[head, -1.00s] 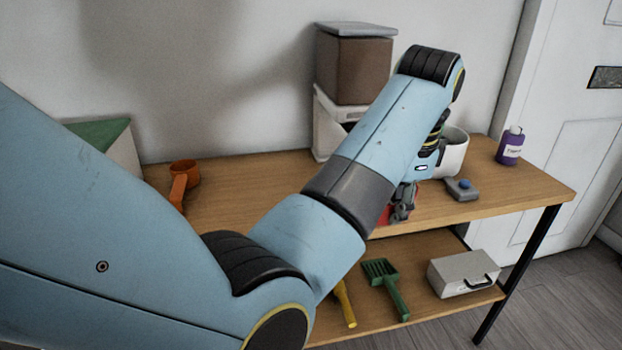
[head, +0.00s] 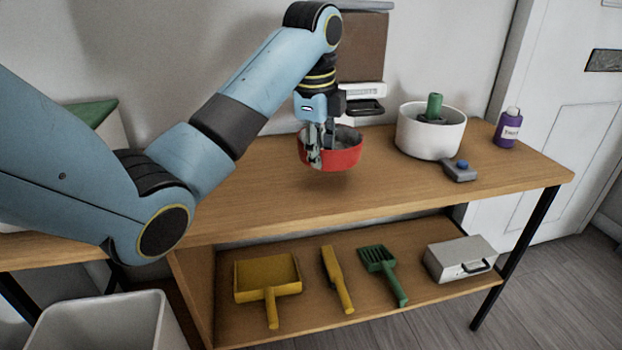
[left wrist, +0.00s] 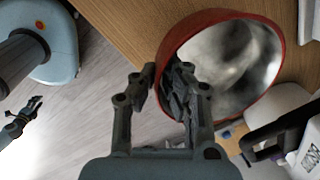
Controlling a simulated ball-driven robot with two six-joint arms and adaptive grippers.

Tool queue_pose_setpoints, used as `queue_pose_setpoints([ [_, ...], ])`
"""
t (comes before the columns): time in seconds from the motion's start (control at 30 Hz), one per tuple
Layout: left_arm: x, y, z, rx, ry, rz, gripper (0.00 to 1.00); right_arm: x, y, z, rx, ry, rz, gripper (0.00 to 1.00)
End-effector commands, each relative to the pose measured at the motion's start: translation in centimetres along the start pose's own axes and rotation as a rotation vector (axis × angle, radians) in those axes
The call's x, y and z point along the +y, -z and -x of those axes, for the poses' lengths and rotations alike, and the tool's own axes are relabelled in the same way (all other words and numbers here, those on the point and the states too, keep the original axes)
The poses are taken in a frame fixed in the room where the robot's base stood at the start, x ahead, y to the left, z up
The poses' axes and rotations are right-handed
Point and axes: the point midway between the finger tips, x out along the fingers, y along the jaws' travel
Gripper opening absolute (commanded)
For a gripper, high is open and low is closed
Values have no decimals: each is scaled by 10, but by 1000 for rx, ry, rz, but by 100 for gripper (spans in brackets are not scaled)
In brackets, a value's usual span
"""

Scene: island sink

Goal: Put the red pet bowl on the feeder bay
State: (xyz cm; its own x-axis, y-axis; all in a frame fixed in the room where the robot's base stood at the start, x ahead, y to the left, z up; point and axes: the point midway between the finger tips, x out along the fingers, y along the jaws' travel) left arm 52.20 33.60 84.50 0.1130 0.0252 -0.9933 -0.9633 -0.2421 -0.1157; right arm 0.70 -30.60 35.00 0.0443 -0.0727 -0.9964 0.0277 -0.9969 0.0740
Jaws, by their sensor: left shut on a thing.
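The red pet bowl (head: 345,157) has a red outside and a shiny metallic inside. My left gripper (head: 315,157) is shut on the bowl's near-left rim and holds it above the wooden table top, roughly level. In the left wrist view the fingers (left wrist: 165,85) pinch the rim of the bowl (left wrist: 225,65). The feeder (head: 361,50), brown and white, stands against the wall behind the bowl. Its dark bay (head: 365,107) sticks out low at the front, right of and behind the bowl. My right gripper (left wrist: 22,118) is small at the left edge of the wrist view.
A white pot (head: 430,138) with a green thing in it stands right of the feeder. The table (head: 270,200) is clear in front. Tools lie on the lower shelf (head: 225,330).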

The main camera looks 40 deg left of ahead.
Motion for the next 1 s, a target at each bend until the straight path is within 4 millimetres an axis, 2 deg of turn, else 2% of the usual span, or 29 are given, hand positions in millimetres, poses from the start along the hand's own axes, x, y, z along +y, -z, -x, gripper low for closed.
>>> queue_pose_setpoints([
  [0.1,-26,-19,-2,-1,3,3,0,0,-2,-6,-3,0,0,40],
  [0.27,-48,-36,-5,0,2,3,0,-1,-4,-12,-6,0,1,40],
  [0.33,-44,-34,-18,1,0,0,0,-1,-5,-14,-7,0,1,40],
  [0.57,-42,-34,-33,0,2,0,0,-1,-7,-18,-10,0,1,40],
  [0.8,-38,-36,-74,-1,1,0,0,-2,-12,-32,-17,0,2,40],
  [1.0,-40,-36,-73,-1,3,-1,0,-2,-12,-32,-17,0,2,40],
])
